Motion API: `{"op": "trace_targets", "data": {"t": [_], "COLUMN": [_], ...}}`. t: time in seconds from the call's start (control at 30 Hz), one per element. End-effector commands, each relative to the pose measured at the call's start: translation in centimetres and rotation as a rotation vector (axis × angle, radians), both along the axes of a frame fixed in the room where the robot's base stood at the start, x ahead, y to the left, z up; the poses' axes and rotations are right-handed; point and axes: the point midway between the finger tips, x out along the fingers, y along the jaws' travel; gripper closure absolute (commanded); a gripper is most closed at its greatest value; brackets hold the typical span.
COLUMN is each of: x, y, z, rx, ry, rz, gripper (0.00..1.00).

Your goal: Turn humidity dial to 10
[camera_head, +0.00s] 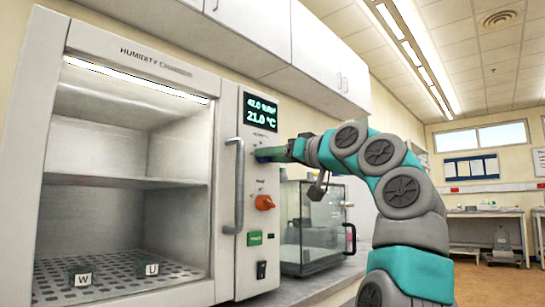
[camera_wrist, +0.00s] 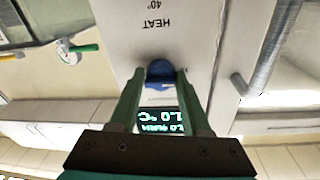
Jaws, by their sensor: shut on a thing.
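The humidity chamber (camera_head: 130,52) stands at the left in the head view, with its control panel (camera_head: 262,185) on its right side. A display (camera_head: 260,112) at the panel's top reads 21.0 °C on its lower line; the upper humidity line is small and hard to read. The blue humidity dial (camera_wrist: 160,70) is below the display. My gripper (camera_wrist: 160,77) is shut on the dial, one finger on each side. In the head view my gripper (camera_head: 272,153) reaches the panel from the right and mostly hides the dial. The dial's pointer and setting cannot be read.
An orange heat dial (camera_head: 264,202), a green button (camera_head: 254,239) and a black switch (camera_head: 262,270) are lower on the panel. The vertical door handle (camera_head: 239,190) is close left of my gripper. A glass case (camera_head: 318,225) stands right of the chamber. Blocks W and U are inside.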

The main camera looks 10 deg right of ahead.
Motion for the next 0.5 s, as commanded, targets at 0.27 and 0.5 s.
{"op": "trace_targets", "data": {"t": [0.27, 0.5], "x": [-0.07, -0.05], "y": [0.20, 0.17], "z": [0.05, 0.05], "rx": [-0.005, -0.004], "ry": [-0.004, -0.003], "rz": [0.003, 0.003], "gripper": [1.00, 0.40]}}
